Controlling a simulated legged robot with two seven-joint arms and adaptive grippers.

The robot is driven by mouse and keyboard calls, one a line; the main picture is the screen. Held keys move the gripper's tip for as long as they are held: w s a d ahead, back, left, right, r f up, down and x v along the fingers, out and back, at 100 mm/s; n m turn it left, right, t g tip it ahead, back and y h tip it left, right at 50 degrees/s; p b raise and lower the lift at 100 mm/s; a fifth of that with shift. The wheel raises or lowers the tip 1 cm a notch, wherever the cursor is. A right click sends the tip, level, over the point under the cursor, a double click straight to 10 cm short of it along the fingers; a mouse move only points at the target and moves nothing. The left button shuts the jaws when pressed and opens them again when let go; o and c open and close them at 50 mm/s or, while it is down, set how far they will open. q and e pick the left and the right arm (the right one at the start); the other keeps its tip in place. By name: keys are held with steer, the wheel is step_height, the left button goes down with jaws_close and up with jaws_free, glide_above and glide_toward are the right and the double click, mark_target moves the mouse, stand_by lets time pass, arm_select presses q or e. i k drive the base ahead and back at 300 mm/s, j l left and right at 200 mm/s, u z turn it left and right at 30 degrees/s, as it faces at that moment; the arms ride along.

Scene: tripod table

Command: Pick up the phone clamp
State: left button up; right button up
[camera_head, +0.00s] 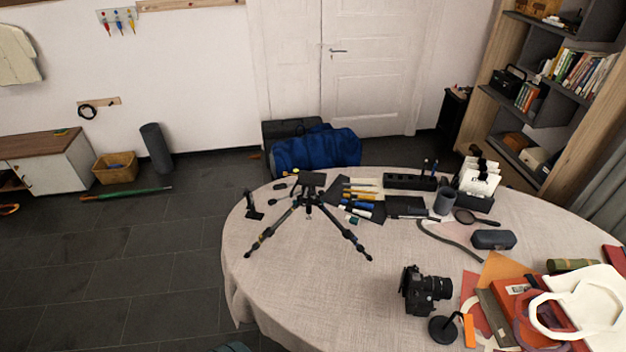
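A small black upright piece with a foot, which looks like the phone clamp (253,205), stands on the left part of the round table (300,285), near its edge. A black tripod (309,198) with spread legs stands just right of it, with a dark block on top. Whether the small black piece is the clamp is hard to tell at this size. Neither of my grippers is clearly in view, and nothing touches the piece.
A camera (426,290) and a round-based black stand (443,329) sit at the front. The front left cloth is bare.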

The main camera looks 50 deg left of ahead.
mark_target(252, 214)
steer(key=u, duration=2.15)
steer(key=z, duration=0.75)
steer(key=i+j+z, duration=0.15)
steer(key=j+z, duration=1.35)
